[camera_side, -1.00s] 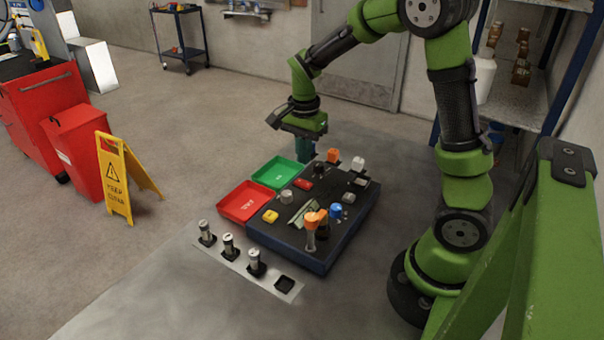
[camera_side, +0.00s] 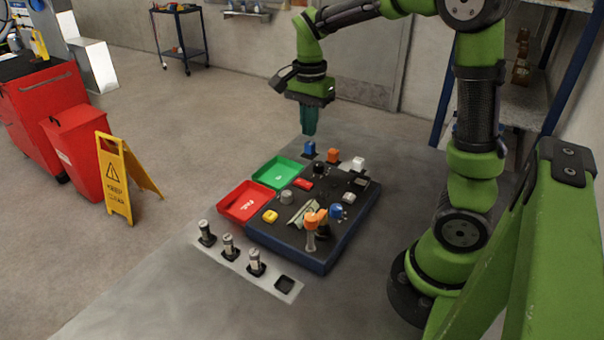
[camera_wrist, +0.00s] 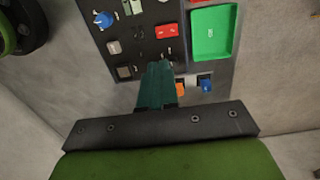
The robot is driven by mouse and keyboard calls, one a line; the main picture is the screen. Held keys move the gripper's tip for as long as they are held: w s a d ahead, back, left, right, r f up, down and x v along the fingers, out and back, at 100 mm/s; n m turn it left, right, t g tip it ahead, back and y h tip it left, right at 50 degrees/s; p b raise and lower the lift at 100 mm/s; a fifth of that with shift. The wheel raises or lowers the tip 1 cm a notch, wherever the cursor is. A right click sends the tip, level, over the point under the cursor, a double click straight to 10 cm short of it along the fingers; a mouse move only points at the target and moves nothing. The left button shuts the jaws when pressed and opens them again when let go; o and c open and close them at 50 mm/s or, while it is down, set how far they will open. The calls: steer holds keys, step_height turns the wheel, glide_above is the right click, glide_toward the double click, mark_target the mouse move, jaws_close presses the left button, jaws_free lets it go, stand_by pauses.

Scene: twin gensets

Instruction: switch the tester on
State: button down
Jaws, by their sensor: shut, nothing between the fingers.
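The tester appears to be the dark box (camera_side: 325,262) with several controls on its top, on the grey table. Its top carries a red part (camera_side: 303,183), a yellow button (camera_side: 270,216), a grey knob (camera_side: 287,197), a blue knob (camera_side: 336,211) and an orange-topped part (camera_side: 312,219). I cannot tell from the views which control is the power switch. My gripper (camera_side: 309,132) has teal fingers pointing down, shut and empty, above the table behind the box. In the wrist view its fingers (camera_wrist: 157,66) hide a bit of the box's edge.
A green tray (camera_side: 275,184) and a red tray (camera_side: 233,215) lie left of the box. Blue (camera_side: 309,148), orange (camera_side: 332,156) and white (camera_side: 358,163) blocks stand behind it. A strip (camera_side: 284,294) with several upright cylinders is in front. The table's front is clear.

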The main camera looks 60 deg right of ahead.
mark_target(309, 185)
step_height(309, 185, down, 14)
steer(key=shift+f, duration=0.1)
stand_by(0.6)
steer(key=shift+s+f, duration=0.1)
steer(key=shift+f, duration=0.05)
stand_by(0.4)
steer(key=shift+w+r, duration=0.3)
steer(key=shift+w, duration=0.55)
step_height(309, 185, up, 14)
stand_by(0.3)
